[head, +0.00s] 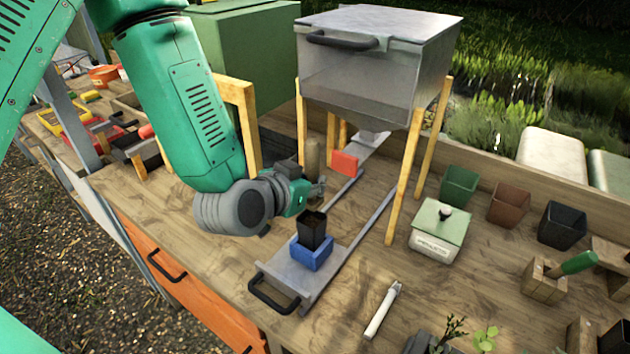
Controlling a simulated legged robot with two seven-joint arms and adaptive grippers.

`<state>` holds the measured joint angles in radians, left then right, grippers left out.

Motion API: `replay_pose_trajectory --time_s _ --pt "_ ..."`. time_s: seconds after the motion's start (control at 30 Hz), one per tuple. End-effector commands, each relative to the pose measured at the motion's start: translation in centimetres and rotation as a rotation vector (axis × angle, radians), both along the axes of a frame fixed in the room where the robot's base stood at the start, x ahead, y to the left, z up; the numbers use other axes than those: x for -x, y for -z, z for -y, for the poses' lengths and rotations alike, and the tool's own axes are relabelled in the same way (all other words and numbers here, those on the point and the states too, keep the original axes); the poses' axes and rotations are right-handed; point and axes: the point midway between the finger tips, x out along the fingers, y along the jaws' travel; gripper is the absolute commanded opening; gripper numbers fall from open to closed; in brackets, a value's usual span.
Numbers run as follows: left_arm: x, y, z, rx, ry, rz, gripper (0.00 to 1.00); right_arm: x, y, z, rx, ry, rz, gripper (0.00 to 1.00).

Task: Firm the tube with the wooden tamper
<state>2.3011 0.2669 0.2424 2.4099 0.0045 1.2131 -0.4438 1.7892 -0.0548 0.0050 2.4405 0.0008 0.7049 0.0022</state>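The tube (312,229) is a small black square pot. It stands upright in a blue holder (311,255) on a grey metal slide plate (287,277) with a black handle. My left gripper (316,190) is just above and behind the tube. A light wooden cylinder, the tamper (312,155), rises upright at its fingers, and the gripper looks shut on it. The tamper's lower end is hidden by the gripper, so I cannot tell whether it touches the tube. The inside of the tube is dark. My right gripper is out of view.
A grey hopper (368,85) on wooden legs stands behind, with a red block (345,163) below it. A green-lidded box (438,230), several pots and a green-handled tool (578,263) are to the right. A white stick (383,310) lies in front.

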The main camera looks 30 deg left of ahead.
Motion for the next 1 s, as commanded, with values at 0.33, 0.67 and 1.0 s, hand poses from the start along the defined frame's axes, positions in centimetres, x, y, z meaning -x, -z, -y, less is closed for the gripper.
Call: replay_pose_trajectory --time_s 0.33,0.67,1.0 --pt "0.0 -2.4 0.0 0.0 0.0 0.0 0.0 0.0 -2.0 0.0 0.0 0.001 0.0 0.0" --pt "0.0 -4.4 0.0 0.0 0.0 0.001 0.0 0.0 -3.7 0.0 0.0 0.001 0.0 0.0" --pt "0.0 -4.5 0.0 0.0 0.0 0.0 0.0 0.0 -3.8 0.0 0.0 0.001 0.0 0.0"
